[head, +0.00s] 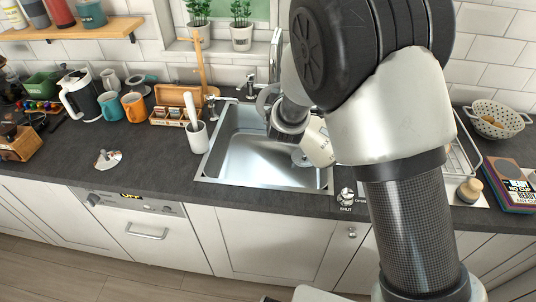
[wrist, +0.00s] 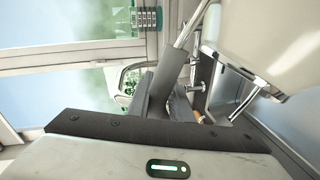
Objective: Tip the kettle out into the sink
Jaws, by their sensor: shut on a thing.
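The kettle (head: 318,146), a cream-coloured body with faint dark lettering, hangs tilted over the right part of the steel sink (head: 228,150). My arm hides part of it in the head view. In the wrist view the kettle (wrist: 275,40) fills the upper right, with metal bars at its side. My gripper (head: 290,130) is above the sink, shut on the kettle. The gripper's dark fingers also show in the wrist view (wrist: 168,88), beside the kettle's metal parts. Whether anything is flowing out cannot be told. The visible sink floor looks bare.
A tap (head: 275,58) stands behind the sink. A white crock with a utensil (head: 197,138) stands at its left edge. Mugs (head: 134,105), a wooden box (head: 172,112) and a white-and-black jug (head: 78,97) are farther left. A colander (head: 497,120) is at the right.

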